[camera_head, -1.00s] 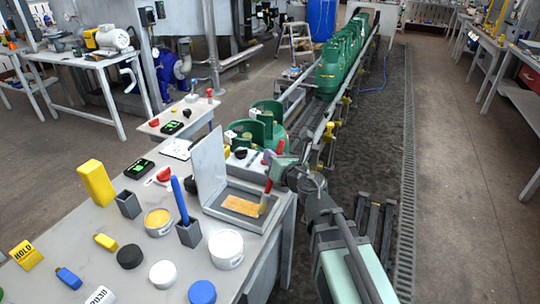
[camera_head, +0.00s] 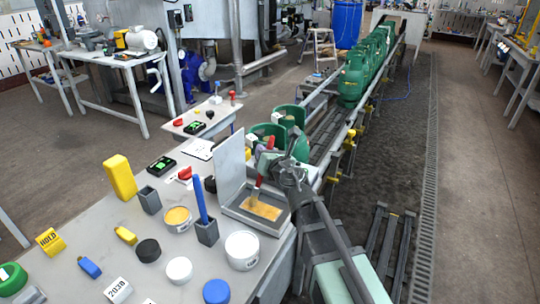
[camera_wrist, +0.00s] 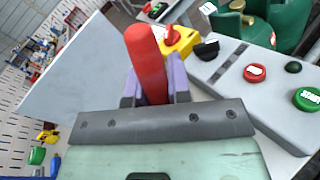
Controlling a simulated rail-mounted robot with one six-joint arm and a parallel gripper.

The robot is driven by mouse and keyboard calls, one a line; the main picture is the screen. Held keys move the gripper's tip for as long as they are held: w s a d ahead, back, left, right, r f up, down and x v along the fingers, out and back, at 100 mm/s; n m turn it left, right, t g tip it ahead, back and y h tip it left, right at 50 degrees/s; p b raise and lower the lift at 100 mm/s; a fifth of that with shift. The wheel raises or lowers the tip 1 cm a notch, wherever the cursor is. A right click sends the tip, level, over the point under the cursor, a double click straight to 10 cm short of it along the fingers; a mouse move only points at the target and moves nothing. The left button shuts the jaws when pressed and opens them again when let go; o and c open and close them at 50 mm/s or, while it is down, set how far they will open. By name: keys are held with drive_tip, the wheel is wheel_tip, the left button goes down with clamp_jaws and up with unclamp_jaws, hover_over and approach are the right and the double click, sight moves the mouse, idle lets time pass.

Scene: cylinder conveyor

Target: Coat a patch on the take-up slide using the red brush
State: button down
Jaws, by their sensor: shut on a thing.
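My gripper (camera_head: 275,160) is shut on the red brush (camera_head: 260,175). Its red handle (camera_wrist: 146,60) stands between the purple fingers in the wrist view. The brush tilts downward, and its pale bristles are at the left part of an orange-yellow patch (camera_head: 267,209); I cannot tell whether they press on it. The bristles are out of the wrist view.
A grey holder (camera_head: 207,231) with a blue-handled tool (camera_head: 201,195), a yellow-filled tub (camera_head: 178,217) and a white tub (camera_head: 242,248) stand left and front of the case. Green cylinders (camera_head: 355,85) line the conveyor behind. A control box (camera_wrist: 255,75) shows beside the gripper.

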wheel_tip(320, 180, up, 8)
drive_tip(key=w+a+p, duration=0.1)
drive_tip(key=a+p, duration=0.2)
drive_tip(key=p, duration=0.4)
drive_tip(key=shift+w, duration=0.35)
drive_tip(key=shift+r, duration=0.1)
idle(0.6)
